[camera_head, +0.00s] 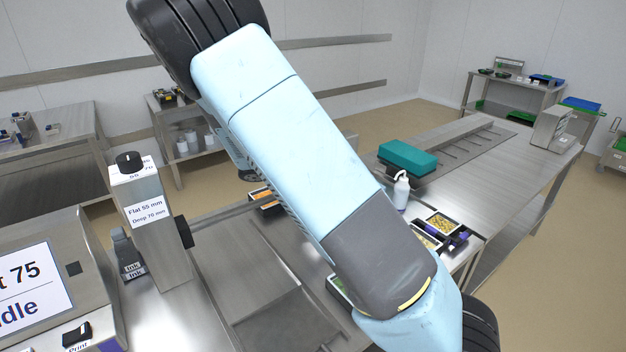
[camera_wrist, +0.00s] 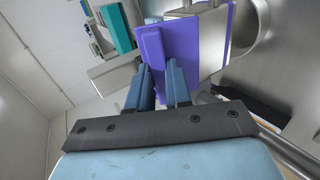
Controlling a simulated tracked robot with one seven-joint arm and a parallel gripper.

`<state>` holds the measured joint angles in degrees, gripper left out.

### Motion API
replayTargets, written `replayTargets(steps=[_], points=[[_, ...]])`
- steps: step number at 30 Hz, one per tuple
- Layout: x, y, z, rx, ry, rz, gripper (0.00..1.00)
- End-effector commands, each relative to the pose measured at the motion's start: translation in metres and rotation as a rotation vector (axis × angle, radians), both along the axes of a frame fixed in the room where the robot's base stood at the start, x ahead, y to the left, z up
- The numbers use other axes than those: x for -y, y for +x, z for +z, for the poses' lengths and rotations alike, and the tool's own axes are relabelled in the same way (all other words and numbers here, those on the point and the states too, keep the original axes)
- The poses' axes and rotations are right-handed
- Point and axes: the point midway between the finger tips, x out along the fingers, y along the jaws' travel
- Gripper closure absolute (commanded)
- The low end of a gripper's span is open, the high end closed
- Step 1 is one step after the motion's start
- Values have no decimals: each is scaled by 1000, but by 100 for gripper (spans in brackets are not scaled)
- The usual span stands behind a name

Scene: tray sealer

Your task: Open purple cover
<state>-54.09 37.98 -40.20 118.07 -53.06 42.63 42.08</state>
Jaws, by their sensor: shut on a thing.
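The purple cover (camera_wrist: 210,38) shows in the wrist view as a flat purple panel with a raised purple bar (camera_wrist: 152,42) along its left side. My gripper (camera_wrist: 160,76) is shut on the lower end of this bar, one blue finger on each side. How far the cover is tilted I cannot tell. In the head view my arm crosses the middle of the picture and hides the gripper and the cover.
A post with a black knob (camera_head: 147,215) and a screen panel (camera_head: 30,295) stand at the left. A teal box (camera_head: 407,157), a white bottle (camera_head: 401,190) and filled trays (camera_head: 444,223) are right of my arm. A long steel table (camera_head: 510,185) lies beyond.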

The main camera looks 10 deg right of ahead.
Motion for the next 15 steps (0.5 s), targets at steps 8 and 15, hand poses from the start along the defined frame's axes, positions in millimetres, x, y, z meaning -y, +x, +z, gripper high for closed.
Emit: replayTargets(steps=[8, 15], points=[[-15, -8, -9, 83, -221, 4, 100], [-25, -12, -16, 162, -407, 3, 100]])
